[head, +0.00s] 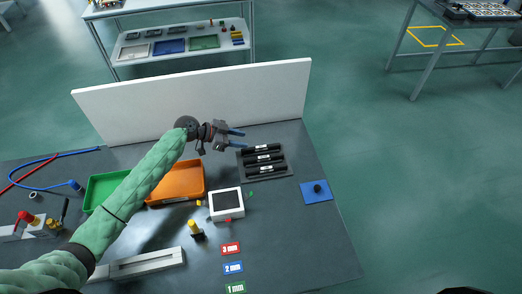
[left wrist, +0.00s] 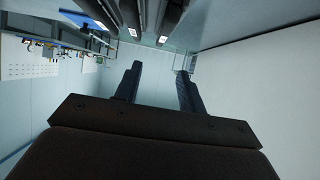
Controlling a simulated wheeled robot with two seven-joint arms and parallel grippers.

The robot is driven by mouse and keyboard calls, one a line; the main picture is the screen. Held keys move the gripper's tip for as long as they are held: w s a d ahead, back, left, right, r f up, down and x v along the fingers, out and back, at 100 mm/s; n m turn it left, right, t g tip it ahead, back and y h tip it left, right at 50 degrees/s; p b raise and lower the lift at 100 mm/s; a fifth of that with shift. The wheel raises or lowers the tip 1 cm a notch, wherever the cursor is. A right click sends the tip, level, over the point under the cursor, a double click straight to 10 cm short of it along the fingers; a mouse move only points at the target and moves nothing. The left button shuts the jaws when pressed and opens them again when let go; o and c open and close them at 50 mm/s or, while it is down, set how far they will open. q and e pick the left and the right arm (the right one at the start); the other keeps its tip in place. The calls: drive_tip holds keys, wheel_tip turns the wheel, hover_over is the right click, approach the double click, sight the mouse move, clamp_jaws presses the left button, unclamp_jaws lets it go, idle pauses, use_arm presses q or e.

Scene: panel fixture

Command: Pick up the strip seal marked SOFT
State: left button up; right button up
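Several black strip seals lie side by side in a dark tray (head: 283,175) on the table, right of centre in the head view. Each has a small white label, too small to read, so I cannot tell which is SOFT. The nearest-to-viewer strip (head: 265,169), the middle strip (head: 264,158) and the far strip (head: 262,147) all show. My left gripper (head: 238,139) is just left of the tray's far end, fingers apart and empty. In the left wrist view its fingers (left wrist: 159,72) are open, with dark strips (left wrist: 168,20) at the top edge. My right gripper is out of view.
A white panel (head: 200,100) stands along the table's back edge behind my gripper. An orange tray (head: 178,184), a green tray (head: 102,190) and a white framed box (head: 227,204) lie nearby. A blue pad (head: 316,196) with a black knob is right of the strips.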

sight(259, 147)
use_arm(q)
wheel_tip(259, 147, down, 2)
drive_tip(key=shift+w+f+b, duration=0.15)
drive_tip(key=shift+b, duration=0.6)
drive_tip(key=shift+f, duration=0.1)
drive_tip(key=shift+d, duration=0.2)
drive_tip(key=shift+x, duration=1.2)
drive_tip(key=shift+p+x, duration=1)
drive_tip(key=shift+x, duration=1.55)
drive_tip(key=shift+f, duration=0.1)
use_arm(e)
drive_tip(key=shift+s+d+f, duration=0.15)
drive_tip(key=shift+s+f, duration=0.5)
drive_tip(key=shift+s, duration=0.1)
use_arm(q)
clamp_jaws()
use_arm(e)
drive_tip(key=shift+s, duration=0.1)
